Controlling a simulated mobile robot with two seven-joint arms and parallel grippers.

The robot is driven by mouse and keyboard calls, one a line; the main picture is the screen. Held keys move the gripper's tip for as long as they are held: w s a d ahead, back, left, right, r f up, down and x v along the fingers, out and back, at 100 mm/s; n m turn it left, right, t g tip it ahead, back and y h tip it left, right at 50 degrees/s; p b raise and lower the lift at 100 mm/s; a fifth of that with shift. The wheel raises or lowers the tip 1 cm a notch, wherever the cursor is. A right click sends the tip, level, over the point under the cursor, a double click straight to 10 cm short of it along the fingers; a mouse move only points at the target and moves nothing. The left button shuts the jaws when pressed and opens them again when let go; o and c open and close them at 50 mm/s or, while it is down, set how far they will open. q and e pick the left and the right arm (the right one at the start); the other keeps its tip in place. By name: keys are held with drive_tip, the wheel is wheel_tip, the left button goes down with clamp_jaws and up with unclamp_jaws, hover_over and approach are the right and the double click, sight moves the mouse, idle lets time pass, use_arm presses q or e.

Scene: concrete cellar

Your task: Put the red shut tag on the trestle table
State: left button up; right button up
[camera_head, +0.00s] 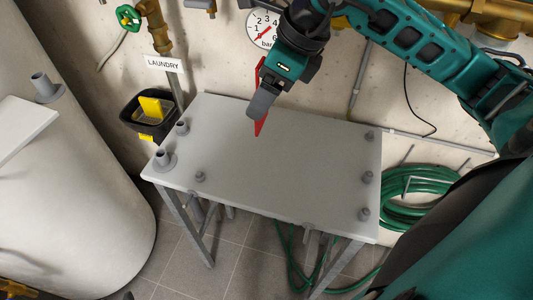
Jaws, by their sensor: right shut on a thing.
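The red shut tag (260,125) is held in my right gripper (262,105), which is shut on it. The tag hangs down below the fingertips and also shows as a thin red strip beside them; the gripper hides its middle. Both are over the back part of the trestle table (275,175), a pale grey top on metal legs. The tag looks to be above the surface, but I cannot tell the exact gap. My left gripper is not in view.
Grey fittings (164,160) stand along the table's left and right edges; its middle is clear. A black bin (150,118) with yellow things hangs at the left, near a LAUNDRY sign (164,64). A green hose (418,182) is coiled at the right. A large pale tank (75,190) stands left.

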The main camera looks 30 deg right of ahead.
sight(263, 119)
wheel_tip(263, 119, down, 5)
drive_tip(key=b, duration=0.2)
drive_tip(key=shift+f+b, duration=0.2)
drive_tip(key=shift+b, duration=0.1)
wheel_tip(263, 119, down, 9)
drive_tip(key=b, duration=0.6)
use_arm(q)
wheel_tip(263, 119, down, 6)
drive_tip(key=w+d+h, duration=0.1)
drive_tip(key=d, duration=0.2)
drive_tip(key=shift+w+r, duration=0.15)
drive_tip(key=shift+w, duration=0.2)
use_arm(e)
drive_tip(key=shift+r, duration=0.1)
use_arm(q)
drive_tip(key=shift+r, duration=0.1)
use_arm(e)
drive_tip(key=shift+f+b, duration=0.25)
drive_tip(key=shift+b, duration=0.05)
drive_tip(key=o, duration=1)
drive_tip(key=shift+r, duration=0.1)
